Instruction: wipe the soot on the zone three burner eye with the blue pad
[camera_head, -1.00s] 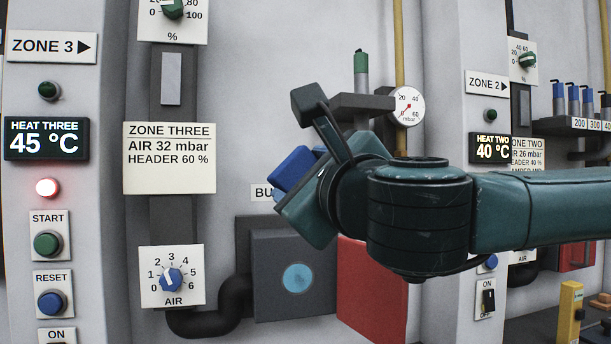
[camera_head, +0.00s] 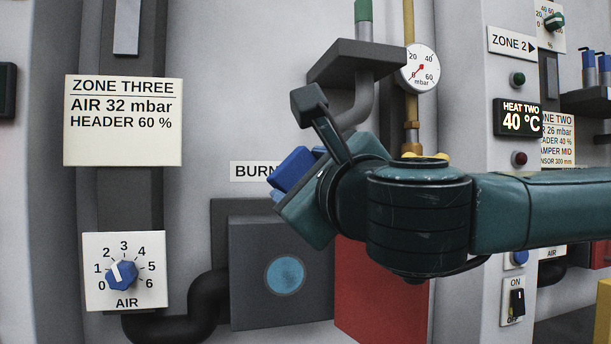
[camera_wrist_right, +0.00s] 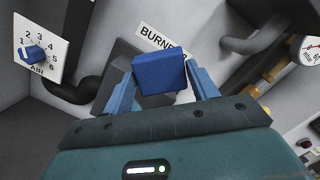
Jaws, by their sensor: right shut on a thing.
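The blue pad (camera_wrist_right: 160,72) is a small block between the two blue fingers of my right gripper (camera_wrist_right: 162,88), which is shut on it. In the head view my right gripper (camera_head: 290,170) is seen from behind, with blue showing at its tip; pad and fingers are hard to tell apart there. The zone three burner eye (camera_head: 284,275) is a round blue window on the dark grey burner box (camera_head: 250,308). In the head picture it lies below the gripper; contact is not visible. Soot on it cannot be made out clearly. In the wrist view the eye is hidden. My left gripper is not in view.
A black pipe (camera_head: 208,298) joins the box at left. The AIR knob (camera_head: 122,274) and zone three sign (camera_head: 124,121) are further left. A red box (camera_head: 380,300) is right of the burner box. A grey bracket (camera_head: 358,62) and gauge (camera_head: 419,68) are above.

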